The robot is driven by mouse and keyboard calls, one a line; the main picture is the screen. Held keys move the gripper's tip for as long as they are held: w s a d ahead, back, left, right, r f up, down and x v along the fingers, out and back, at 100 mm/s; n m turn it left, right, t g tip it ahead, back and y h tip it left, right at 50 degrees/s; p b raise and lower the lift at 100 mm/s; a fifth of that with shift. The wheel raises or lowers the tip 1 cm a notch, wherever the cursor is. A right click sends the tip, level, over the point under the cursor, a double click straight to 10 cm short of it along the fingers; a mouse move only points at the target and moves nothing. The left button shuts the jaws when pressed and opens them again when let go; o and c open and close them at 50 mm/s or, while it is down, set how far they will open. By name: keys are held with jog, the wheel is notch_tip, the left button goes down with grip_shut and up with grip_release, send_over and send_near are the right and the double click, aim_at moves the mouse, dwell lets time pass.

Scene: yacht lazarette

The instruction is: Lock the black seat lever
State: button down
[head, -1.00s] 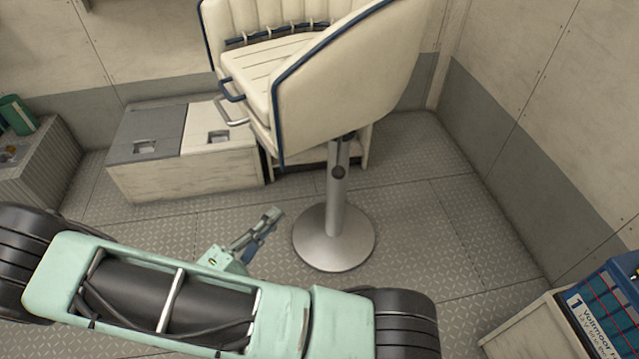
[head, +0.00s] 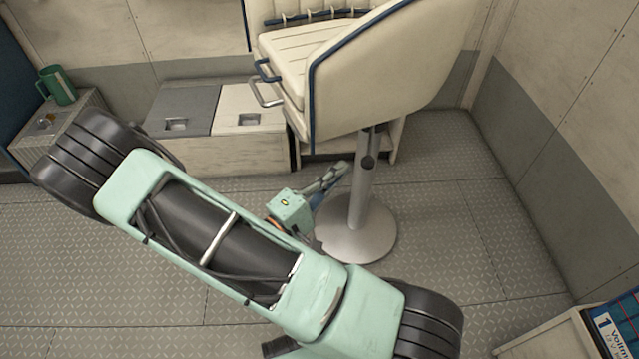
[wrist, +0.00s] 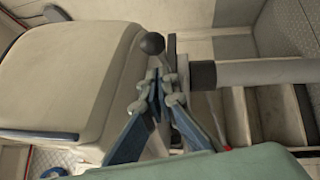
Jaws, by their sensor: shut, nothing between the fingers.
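The cream seat (head: 392,75) with blue trim stands on a grey metal pedestal (head: 359,200) with a round base. A small black knob of the seat lever (head: 368,162) shows on the pedestal under the seat. In the wrist view the lever's black ball knob (wrist: 152,43) shows just beyond my fingertips, near the black collar (wrist: 203,75) of the pole. My gripper (head: 342,171) is just left of the pedestal, about knob height in the picture. In the wrist view my gripper (wrist: 160,90) is shut and empty. The rest of the lever is hidden, and contact cannot be told.
A green mug (head: 58,86) stands on a ribbed box at the left. A crate with a blue battery (head: 615,330) is at the lower right. Floor right of the pedestal is clear.

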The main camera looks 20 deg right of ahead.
jog(key=shift+s+d+r, duration=0.1)
jog(key=shift+s+d, duration=0.05)
jog(key=shift+d, duration=0.35)
jog(key=shift+s+d+r, duration=0.1)
jog(key=shift+s+d, duration=0.05)
jog(key=shift+d, duration=0.3)
